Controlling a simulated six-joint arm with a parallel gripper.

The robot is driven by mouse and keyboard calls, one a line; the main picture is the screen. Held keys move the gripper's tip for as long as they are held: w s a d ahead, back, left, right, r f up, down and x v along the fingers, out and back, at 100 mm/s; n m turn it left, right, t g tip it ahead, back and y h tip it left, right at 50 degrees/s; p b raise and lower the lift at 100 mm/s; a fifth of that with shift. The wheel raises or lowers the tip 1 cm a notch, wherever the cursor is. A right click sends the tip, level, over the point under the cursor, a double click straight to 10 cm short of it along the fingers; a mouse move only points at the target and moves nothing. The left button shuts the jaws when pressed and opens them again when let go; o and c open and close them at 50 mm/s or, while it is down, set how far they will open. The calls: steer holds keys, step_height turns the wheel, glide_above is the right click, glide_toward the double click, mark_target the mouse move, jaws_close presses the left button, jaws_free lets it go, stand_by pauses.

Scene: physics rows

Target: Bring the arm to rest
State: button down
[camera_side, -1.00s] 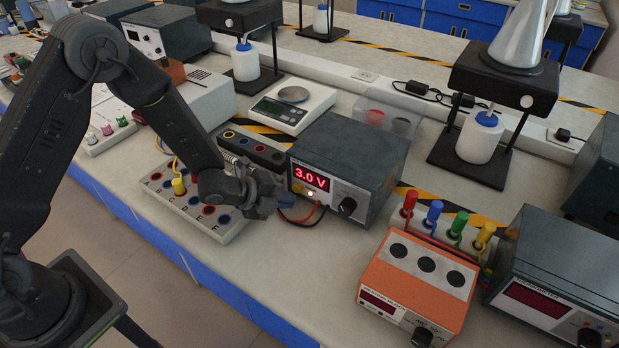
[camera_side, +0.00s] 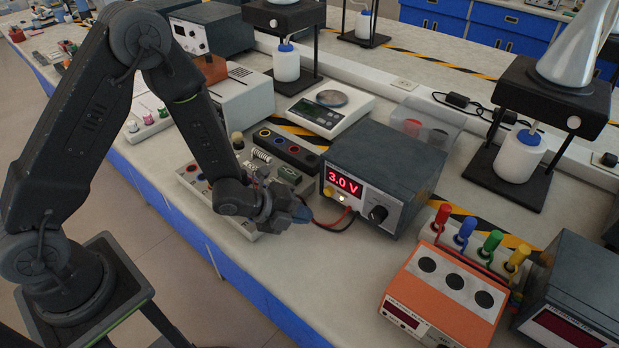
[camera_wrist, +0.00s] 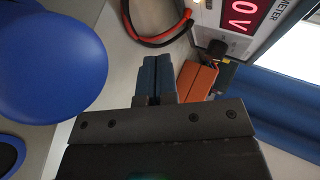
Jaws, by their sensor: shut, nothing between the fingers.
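My gripper (camera_side: 298,214) hangs above the front edge of the bench, just left of the power supply. Its blue fingertips are shut together with nothing between them; they also show in the wrist view (camera_wrist: 158,75). The dark power supply (camera_side: 385,175) reads 3.0 V, and its front shows at the top right of the wrist view (camera_wrist: 205,12). A terminal board (camera_side: 190,172) lies behind and below my gripper, partly hidden by my arm. Red and black leads (camera_side: 345,222) run from the supply's front, close to the fingertips.
A white balance (camera_side: 330,112) and a stand with a bottle (camera_side: 518,160) are farther back. The bench front between my gripper and the orange meter is clear.

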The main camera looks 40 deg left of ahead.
steer(key=shift+w+a+r, duration=0.15)
steer(key=shift+r, duration=0.2)
steer(key=s+a+r+n+y, duration=0.2)
steer(key=a+r+n+y, duration=0.15)
steer(key=r+n, duration=0.4)
steer(key=s+a+r+n+y, duration=0.25)
steer(key=a+r+n, duration=0.25)
steer(key=r, duration=0.5)
steer(key=s+r+n+g, duration=0.2)
steer(key=s+r+n, duration=0.2)
steer(key=s, duration=0.4)
steer(key=s+r+n+g, duration=0.1)
steer(key=s+r+n, duration=0.3)
steer(key=s+n, duration=0.3)
steer(key=shift+s+a+r+g, duration=0.15)
steer(key=shift+s+a+g, duration=0.25)
steer(key=shift+s, duration=0.4)
